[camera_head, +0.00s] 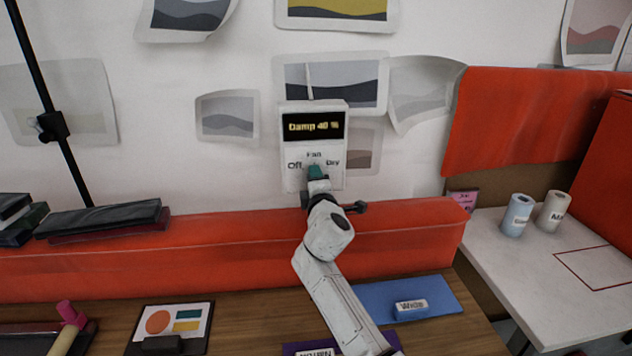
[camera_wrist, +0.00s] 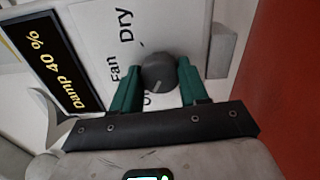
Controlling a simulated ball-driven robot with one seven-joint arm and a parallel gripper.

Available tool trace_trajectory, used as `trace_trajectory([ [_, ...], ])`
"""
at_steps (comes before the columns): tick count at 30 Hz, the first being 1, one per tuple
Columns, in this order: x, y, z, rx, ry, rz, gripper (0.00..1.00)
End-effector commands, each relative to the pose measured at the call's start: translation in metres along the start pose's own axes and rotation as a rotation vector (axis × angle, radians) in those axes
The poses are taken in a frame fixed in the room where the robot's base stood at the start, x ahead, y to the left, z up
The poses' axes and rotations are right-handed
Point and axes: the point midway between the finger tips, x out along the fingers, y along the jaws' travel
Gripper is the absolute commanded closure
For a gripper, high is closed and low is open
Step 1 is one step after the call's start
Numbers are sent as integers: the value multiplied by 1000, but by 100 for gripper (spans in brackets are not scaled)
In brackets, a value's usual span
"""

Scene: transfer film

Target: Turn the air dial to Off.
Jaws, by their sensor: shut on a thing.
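The white air control panel (camera_head: 297,176) is on the wall, with a display reading "Damp 40 %" and labels Off, Fan and Dry. Its dark round dial (camera_wrist: 158,70) shows in the wrist view. A pale line on the dial's lower part seems to point toward the partly hidden Off label. My gripper (camera_head: 317,172) is at the panel's lower part and hides the dial in the head view. In the wrist view its green fingers (camera_wrist: 160,76) are on both sides of the dial, shut on it.
A red padded bench back (camera_head: 400,225) runs below the panel, under my arm. Paper prints hang around the panel. A wooden table with a blue mat (camera_head: 440,293) and a picture card (camera_head: 176,320) is in front. A white table (camera_head: 540,265) with two rolls stands right.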

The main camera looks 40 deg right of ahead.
Motion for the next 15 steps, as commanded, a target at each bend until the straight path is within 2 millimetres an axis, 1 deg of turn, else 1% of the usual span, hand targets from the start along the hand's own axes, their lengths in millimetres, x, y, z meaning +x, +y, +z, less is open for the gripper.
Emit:
trace_trajectory([
  [1,0,-2,-1,-3,2,-2,87],
  [2,0,-2,-1,-3,2,-2,54],
  [3,0,-2,-1,-3,2,-2,50],
  [9,0,-1,-1,-1,1,-1,31],
  [15,0,0,0,-1,0,-1,31],
])
